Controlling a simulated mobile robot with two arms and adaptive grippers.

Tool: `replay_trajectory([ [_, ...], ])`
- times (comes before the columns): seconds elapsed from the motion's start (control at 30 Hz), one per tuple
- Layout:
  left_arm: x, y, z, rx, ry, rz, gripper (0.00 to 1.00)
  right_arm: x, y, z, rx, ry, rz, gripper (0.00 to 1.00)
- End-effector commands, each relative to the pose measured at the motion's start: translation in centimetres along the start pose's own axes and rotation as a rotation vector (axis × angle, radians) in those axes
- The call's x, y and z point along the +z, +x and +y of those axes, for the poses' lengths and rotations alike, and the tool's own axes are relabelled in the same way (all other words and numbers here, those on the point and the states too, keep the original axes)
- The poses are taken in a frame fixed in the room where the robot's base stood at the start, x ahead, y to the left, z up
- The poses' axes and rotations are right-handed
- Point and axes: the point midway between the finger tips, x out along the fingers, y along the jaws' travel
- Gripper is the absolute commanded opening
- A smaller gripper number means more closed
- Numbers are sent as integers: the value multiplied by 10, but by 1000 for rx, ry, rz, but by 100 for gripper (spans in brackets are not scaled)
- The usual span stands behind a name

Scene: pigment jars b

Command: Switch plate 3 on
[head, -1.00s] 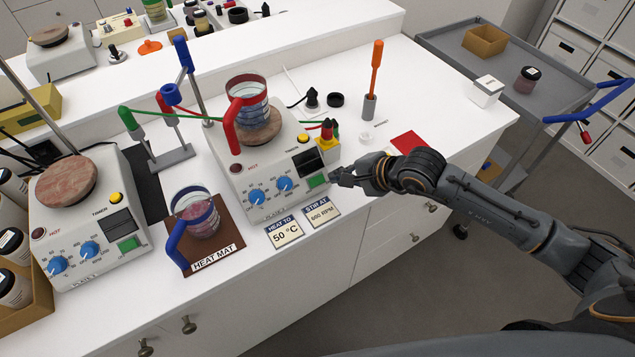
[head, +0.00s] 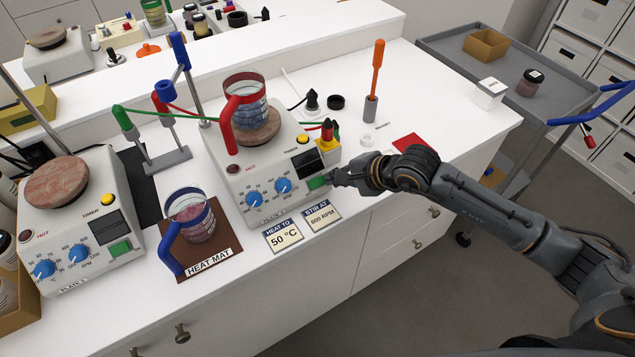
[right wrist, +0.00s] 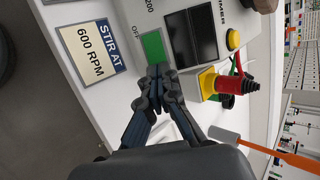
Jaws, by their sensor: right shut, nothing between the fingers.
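The middle hot plate (head: 237,196) has two blue knobs, a dark display (head: 306,161) and a green switch (head: 317,183) on its front. Its name label is too small to read surely. A red-handled beaker (head: 246,95) of bluish liquid stands on its round top. My right gripper (head: 332,179) is shut and empty, its tips at the right edge of the green switch. In the right wrist view the closed fingertips (right wrist: 158,71) are at the lower edge of the green switch (right wrist: 153,47); contact cannot be told. My left gripper is out of view.
A yellow block (head: 327,146) with plugs and leads stands right beside the plate. Cards (head: 283,236) lie before it, with a blue-handled beaker (head: 196,219) on the brown heat mat (head: 228,262). Another hot plate (head: 118,207) stands left. An orange-handled tool (head: 378,70) stands behind.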

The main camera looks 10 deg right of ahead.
Motion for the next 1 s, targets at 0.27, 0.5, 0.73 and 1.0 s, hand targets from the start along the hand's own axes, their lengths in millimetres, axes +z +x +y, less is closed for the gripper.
replay_trajectory([
  [0.27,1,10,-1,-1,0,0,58,-2,8,1,0,0,-1,0],
  [0.5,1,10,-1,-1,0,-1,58,-1,5,0,1,0,0,0],
  [0.73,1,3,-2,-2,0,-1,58,4,-17,-1,1,-1,1,0],
  [1.0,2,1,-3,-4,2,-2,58,8,-31,0,1,1,0,0],
])
